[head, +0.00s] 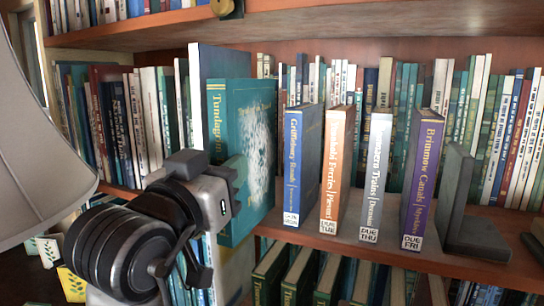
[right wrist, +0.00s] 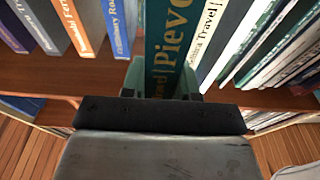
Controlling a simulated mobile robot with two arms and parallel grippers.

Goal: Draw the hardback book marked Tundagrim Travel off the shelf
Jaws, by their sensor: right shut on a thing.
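The teal hardback book (head: 250,120) has gold lettering reading Tundagrim down its spine and a pale mottled patch on its cover. It stands upright, and its lower part shows in front of the shelf's front edge. My right gripper (head: 234,172) is shut on the book at its spine, coming from the left in the head view. In the right wrist view the same book (right wrist: 167,35) shows Pievot in gold, with the right gripper's fingers (right wrist: 162,78) on either side of it. The gripper hides part of the spine. My left gripper is not in view.
The shelf board (head: 390,253) carries a blue book (head: 303,160), an orange book (head: 336,170), a pale Trains book (head: 375,175), a purple book (head: 421,180) and a grey bookend (head: 455,195). A lampshade (head: 35,140) is at left. Another shelf board (head: 330,20) runs above.

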